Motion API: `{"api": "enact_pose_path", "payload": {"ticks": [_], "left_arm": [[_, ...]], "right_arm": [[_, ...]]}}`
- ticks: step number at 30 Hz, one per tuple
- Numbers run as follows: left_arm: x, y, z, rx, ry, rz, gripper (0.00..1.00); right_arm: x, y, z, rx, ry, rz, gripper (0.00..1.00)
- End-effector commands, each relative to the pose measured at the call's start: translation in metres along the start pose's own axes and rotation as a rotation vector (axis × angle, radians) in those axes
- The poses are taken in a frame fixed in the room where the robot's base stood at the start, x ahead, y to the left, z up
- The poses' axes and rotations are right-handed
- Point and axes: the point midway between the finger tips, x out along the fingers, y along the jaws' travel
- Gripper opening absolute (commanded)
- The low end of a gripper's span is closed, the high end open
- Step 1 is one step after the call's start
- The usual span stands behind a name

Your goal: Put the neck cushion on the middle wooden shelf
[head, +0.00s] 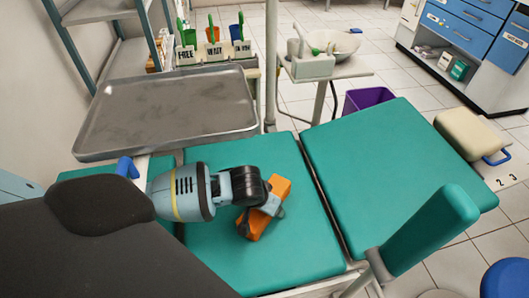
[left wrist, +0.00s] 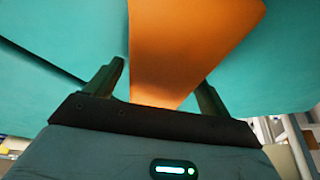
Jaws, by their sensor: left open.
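The orange neck cushion (head: 282,187) lies on the teal padded couch (head: 300,258). My left gripper (head: 262,213) is over the cushion with its fingers on either side of it. In the left wrist view the cushion (left wrist: 180,50) runs between the two fingers of the open gripper (left wrist: 158,88), and a gap shows beside the left finger. Contact on the right side is hard to tell. The gripper and wrist hide part of the cushion in the head view. I cannot make out a middle wooden shelf. My right gripper is not in view.
A metal tray (head: 165,112) stands close behind my left arm. A teal side pad (head: 430,230) rises at the right. A purple bin (head: 367,98) and a basin stand (head: 325,70) are behind the couch. A beige case (head: 470,133) is at the right. The couch's right section is clear.

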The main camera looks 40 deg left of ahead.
Motion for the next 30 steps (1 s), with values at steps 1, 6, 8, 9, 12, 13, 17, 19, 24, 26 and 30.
{"api": "enact_pose_path", "payload": {"ticks": [1,6,8,9,12,13,17,19,24,26,30], "left_arm": [[-0.003,0.000,-0.001,0.000,0.001,0.000,0.81],[-0.025,0.000,-0.002,0.001,0.003,0.001,0.81],[-0.035,0.000,-0.002,0.000,0.004,0.001,0.81],[-0.042,0.000,-0.002,0.000,0.003,0.001,0.81],[-0.057,0.000,-0.002,0.000,0.003,0.001,0.81],[-0.060,0.000,-0.002,0.000,0.003,0.001,0.81],[-0.072,0.000,-0.001,0.000,0.000,0.001,0.81],[-0.075,0.000,-0.001,0.000,0.000,0.001,0.81],[-0.076,0.000,-0.001,-0.002,0.000,0.001,0.81],[-0.076,0.000,-0.002,-0.007,0.002,0.003,0.81],[-0.074,-0.004,-0.010,-0.047,0.016,0.021,0.81]], "right_arm": [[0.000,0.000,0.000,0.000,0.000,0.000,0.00],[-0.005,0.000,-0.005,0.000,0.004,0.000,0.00],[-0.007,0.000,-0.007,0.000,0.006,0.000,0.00],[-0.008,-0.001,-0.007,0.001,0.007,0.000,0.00],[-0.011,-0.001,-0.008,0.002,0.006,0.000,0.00],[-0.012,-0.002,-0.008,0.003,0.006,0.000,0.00],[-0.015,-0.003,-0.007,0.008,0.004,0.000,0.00],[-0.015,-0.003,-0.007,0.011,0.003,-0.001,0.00],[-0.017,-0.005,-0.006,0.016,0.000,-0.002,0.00],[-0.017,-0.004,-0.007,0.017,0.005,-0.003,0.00],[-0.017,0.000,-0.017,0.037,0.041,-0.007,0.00]]}}
